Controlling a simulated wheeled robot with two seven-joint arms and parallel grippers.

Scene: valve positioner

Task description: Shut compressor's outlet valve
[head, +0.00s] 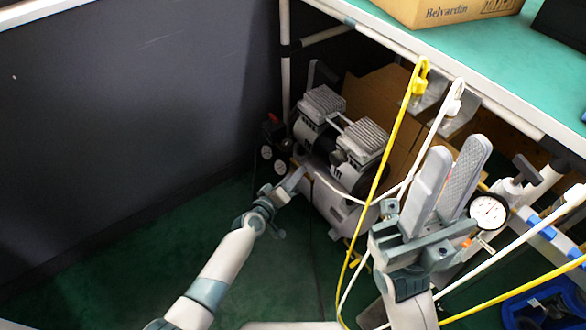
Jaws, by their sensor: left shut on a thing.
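The compressor (337,145), grey and black with two finned heads, stands on the floor under the bench. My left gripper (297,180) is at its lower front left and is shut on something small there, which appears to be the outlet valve. The fingers hide the valve, so its handle's angle cannot be seen. Dark gauges (272,155) sit just behind and left of that gripper. My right gripper (458,150) is raised at the right, near the bench edge, open and empty, with a gap between its fingers.
The green-topped bench (480,45) overhangs the compressor. A yellow hose (392,150) and a white hose (425,148) hang between my grippers. A round gauge (488,212) and a blue bin (545,305) are at right. Green floor (130,250) is clear at left.

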